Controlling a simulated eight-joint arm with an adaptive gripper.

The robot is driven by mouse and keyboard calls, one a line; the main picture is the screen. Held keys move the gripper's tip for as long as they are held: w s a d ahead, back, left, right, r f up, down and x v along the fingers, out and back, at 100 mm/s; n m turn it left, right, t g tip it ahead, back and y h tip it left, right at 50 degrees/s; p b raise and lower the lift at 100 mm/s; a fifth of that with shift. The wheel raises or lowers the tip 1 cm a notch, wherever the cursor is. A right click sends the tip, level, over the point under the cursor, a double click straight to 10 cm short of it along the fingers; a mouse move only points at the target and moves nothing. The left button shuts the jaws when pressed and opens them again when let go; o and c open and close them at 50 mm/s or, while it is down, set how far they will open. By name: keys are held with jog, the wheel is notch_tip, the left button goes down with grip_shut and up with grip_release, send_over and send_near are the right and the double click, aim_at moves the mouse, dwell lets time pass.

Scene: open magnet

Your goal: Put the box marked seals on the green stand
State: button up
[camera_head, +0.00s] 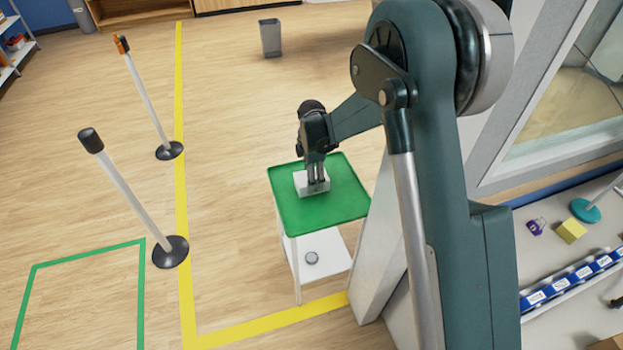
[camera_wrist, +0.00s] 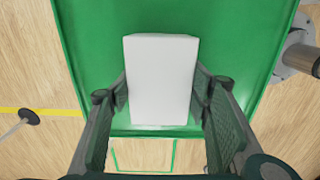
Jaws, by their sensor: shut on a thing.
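A white box (camera_head: 306,185) is at the green top of the stand (camera_head: 345,203), near the middle of its surface. No marking on the box can be read in either view. My gripper (camera_head: 317,187) points down over the stand and is shut on the box. In the wrist view, the box (camera_wrist: 161,80) sits between the two fingers of my gripper (camera_wrist: 161,95), with the green top (camera_wrist: 230,55) beneath it. I cannot tell whether the box's underside touches the stand.
A small round object (camera_head: 312,258) lies on the stand's white lower shelf (camera_head: 328,250). Two white posts (camera_head: 130,195) (camera_head: 147,98) stand on the left. A grey bin (camera_head: 270,38) is at the back. A counter with small items (camera_head: 571,230) is at the right.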

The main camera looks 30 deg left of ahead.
jog(key=shift+f, duration=0.2)
jog(key=o, duration=1)
jog(key=shift+r, duration=0.15)
notch_tip(320, 180, up, 12)
jog(key=shift+r+p, duration=0.1)
jog(key=shift+p, duration=0.35)
